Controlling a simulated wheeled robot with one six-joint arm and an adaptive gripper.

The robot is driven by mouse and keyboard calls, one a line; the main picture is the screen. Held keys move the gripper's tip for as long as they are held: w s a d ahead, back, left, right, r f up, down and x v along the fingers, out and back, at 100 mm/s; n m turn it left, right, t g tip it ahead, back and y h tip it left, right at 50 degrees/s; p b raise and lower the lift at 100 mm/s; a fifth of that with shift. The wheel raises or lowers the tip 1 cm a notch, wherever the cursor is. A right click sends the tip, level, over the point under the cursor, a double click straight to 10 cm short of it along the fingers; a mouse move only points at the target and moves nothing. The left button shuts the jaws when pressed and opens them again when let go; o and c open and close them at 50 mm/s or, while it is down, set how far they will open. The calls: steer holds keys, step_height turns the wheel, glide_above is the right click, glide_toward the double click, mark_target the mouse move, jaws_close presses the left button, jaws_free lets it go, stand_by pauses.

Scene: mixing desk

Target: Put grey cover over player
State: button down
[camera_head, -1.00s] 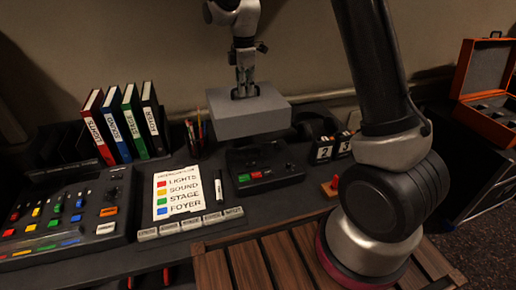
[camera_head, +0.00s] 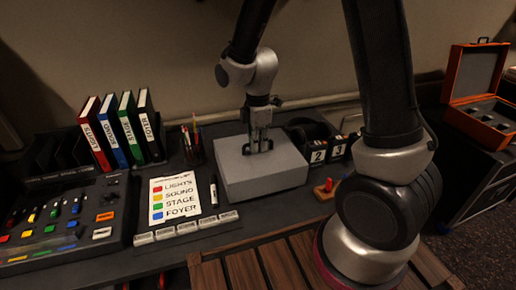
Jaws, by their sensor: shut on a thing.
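The grey cover (camera_head: 262,172) is a box-shaped lid. It sits low at the desk's middle, over the spot where the black player was seen earlier. The player is now hidden beneath it. My gripper (camera_head: 259,147) points down from above and is shut on the handle at the top of the cover. Whether the cover's lower edge rests fully on the desk is hard to tell.
A label card (camera_head: 171,199), a marker (camera_head: 214,191) and a pen cup (camera_head: 193,150) stand left of the cover. Headphones (camera_head: 308,132), number blocks (camera_head: 328,152) and a small wooden block with a red knob (camera_head: 327,187) are to its right. Several binders (camera_head: 122,130) stand behind left.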

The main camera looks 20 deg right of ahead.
steer(key=shift+f, duration=0.8)
steer(key=shift+f, duration=0.3)
steer(key=c, duration=1.5)
jaws_free()
steer(key=shift+c, duration=0.2)
